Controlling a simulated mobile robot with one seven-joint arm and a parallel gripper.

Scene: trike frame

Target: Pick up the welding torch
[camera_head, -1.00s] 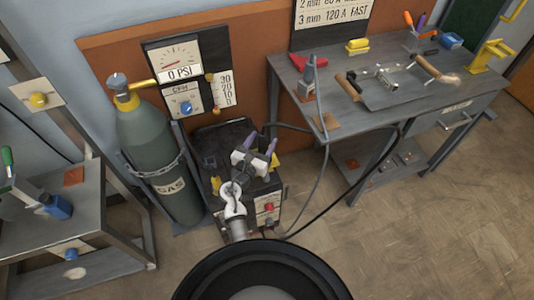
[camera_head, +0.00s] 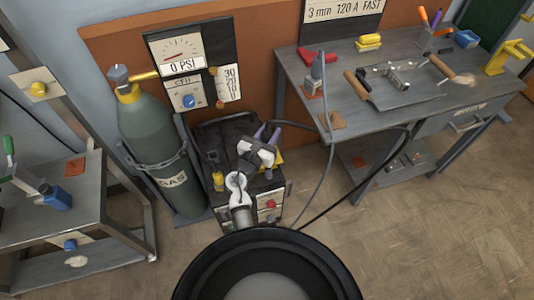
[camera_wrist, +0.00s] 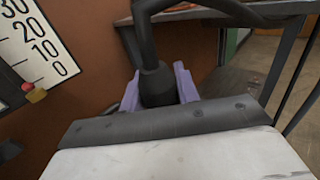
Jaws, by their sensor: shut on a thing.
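My gripper (camera_head: 266,134) is out in front of the welding machine (camera_head: 223,132), its purple fingers pointing away from me. In the wrist view the purple fingers (camera_wrist: 159,86) are closed on both sides of a dark, rounded piece, which I take to be the welding torch (camera_wrist: 157,84). A thick black hose (camera_wrist: 146,38) rises from it and bends to the right. The torch's lower part is hidden behind the gripper body. In the head view the black cable (camera_head: 365,130) runs from the gripper to the right, then loops back down toward the machine.
A grey-green gas cylinder (camera_head: 160,150) stands left of the machine. A workbench (camera_head: 340,110) with tools is at the right, and a grey cable hangs by its left edge. A metal rack (camera_head: 85,215) is at far left. The floor (camera_head: 430,240) at right is clear.

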